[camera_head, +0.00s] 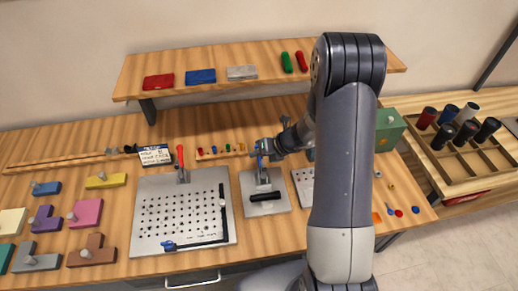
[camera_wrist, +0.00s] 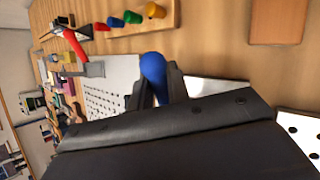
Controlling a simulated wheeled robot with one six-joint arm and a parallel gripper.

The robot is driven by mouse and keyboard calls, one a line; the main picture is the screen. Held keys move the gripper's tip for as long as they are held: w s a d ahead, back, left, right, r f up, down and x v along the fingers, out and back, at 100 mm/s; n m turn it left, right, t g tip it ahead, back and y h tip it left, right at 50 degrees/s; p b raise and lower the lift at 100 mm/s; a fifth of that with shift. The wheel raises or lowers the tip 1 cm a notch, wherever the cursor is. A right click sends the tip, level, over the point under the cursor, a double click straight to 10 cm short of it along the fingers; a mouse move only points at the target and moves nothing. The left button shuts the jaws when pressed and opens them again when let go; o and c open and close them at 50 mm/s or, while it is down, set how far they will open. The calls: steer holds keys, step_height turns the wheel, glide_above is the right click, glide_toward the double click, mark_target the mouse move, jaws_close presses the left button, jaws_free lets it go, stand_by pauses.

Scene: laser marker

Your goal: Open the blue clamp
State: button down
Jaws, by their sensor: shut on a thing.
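The blue clamp (camera_head: 263,178) stands on a small grey metal plate (camera_head: 284,201) near the middle of the bench. Its blue handle (camera_wrist: 153,70) shows in the wrist view between the fingers of my gripper (camera_wrist: 157,88). My gripper (camera_head: 262,149) is shut on this handle above the plate. In the head view the handle looks upright, though it is small and partly covered by the gripper. A black bar (camera_head: 265,197) is on the front of the plate.
A red-handled clamp (camera_head: 180,158) stands at the back of the large perforated plate (camera_head: 180,215), left of my gripper. Several small coloured pieces (camera_wrist: 132,17) line a wooden strip behind. A green box (camera_head: 389,130) is at right. A shelf (camera_head: 220,88) hangs above the bench.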

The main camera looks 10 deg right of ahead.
stand_by(0.4)
steer(key=c, duration=1.4)
jaws_free()
steer(key=v, duration=1)
steer(key=shift+d+r+b, duration=0.2)
steer(key=shift+r+b, duration=0.05)
steer(key=shift+b, duration=0.15)
steer(key=shift+f, duration=0.1)
steer(key=x, duration=1)
steer(key=shift+a+f+p, duration=0.25)
steer(key=shift+p, duration=0.15)
